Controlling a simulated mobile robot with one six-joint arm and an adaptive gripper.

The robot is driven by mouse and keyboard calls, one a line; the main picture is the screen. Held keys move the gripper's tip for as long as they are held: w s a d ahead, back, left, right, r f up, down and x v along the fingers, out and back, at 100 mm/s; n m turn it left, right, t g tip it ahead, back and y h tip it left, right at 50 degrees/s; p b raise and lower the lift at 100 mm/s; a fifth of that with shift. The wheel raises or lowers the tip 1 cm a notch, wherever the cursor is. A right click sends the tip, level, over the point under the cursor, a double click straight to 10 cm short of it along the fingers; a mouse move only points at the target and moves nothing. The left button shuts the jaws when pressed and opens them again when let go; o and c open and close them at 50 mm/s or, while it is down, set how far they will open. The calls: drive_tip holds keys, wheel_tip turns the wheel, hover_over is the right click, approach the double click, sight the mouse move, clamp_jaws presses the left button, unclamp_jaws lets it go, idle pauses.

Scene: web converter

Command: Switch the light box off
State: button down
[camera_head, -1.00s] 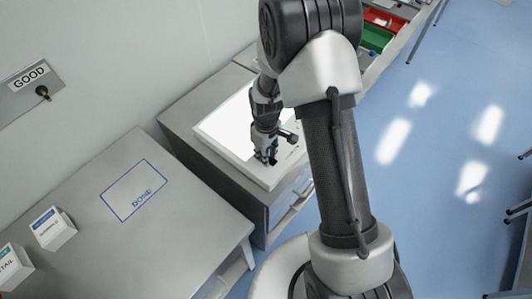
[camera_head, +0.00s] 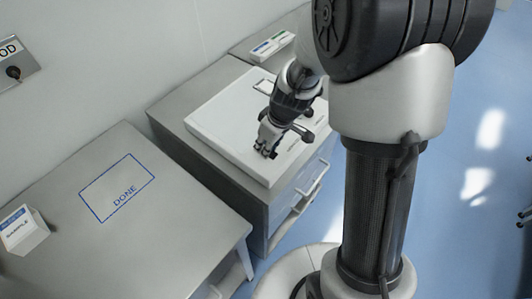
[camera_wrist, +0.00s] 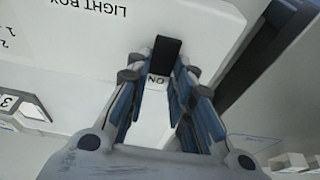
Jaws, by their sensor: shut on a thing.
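The light box (camera_head: 222,122) is a flat white box on a grey cabinet, and its top panel looks dull and unlit. In the wrist view the light box (camera_wrist: 85,45) shows printed "LIGHT BOX" lettering, upside down. A black switch (camera_wrist: 167,50) stands by an "ON" label (camera_wrist: 157,80). My gripper (camera_head: 268,150) is at the near right part of the box. In the wrist view my gripper (camera_wrist: 160,76) has its fingers close around the switch, shut on it. The fingertips partly cover the switch's sides.
A grey table (camera_head: 150,235) with a blue "DONE" outline stands to the left, carrying a small white labelled box (camera_head: 22,230). A small tray (camera_head: 271,45) lies behind the light box. The cabinet has a drawer handle (camera_head: 312,180) in front. Blue floor is free at the right.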

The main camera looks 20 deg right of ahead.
drive_tip(key=shift+s+d+f+t+y+b, duration=0.2)
drive_tip(key=shift+t+y+b, duration=0.3)
drive_tip(key=shift+b, duration=2.6)
drive_tip(key=shift+r+t+b, duration=0.2)
drive_tip(key=shift+t+b, duration=0.3)
drive_tip(key=shift+b, duration=0.2)
drive_tip(key=shift+r, duration=0.1)
drive_tip(key=c, duration=1.4)
unclamp_jaws()
